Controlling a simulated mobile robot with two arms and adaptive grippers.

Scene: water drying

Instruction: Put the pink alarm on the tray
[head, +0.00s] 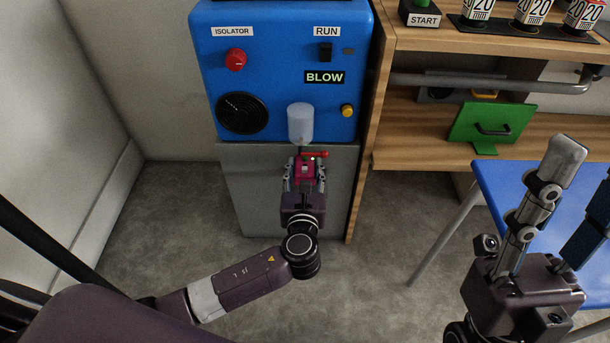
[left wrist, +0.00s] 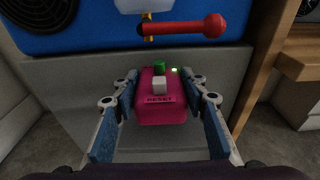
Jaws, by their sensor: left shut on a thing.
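The pink alarm (head: 305,170) is a small box held in front of the blue machine. In the left wrist view the pink alarm (left wrist: 161,112) shows a "RESET" label, a white button, a green knob and a lit green lamp. My left gripper (head: 304,176) is shut on it, with one finger on each side; the fingers also show in the left wrist view (left wrist: 162,100). My right gripper (head: 582,180) is open and empty at the right, in front of a blue surface. I cannot make out a tray for certain.
The blue machine (head: 278,60) stands on a grey cabinet (head: 245,190). A red lever (left wrist: 185,27) sits just beyond the alarm, below a white cylinder (head: 300,123). Wooden shelves (head: 425,152) and a blue surface on metal legs (head: 505,185) are at the right. The floor at left is clear.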

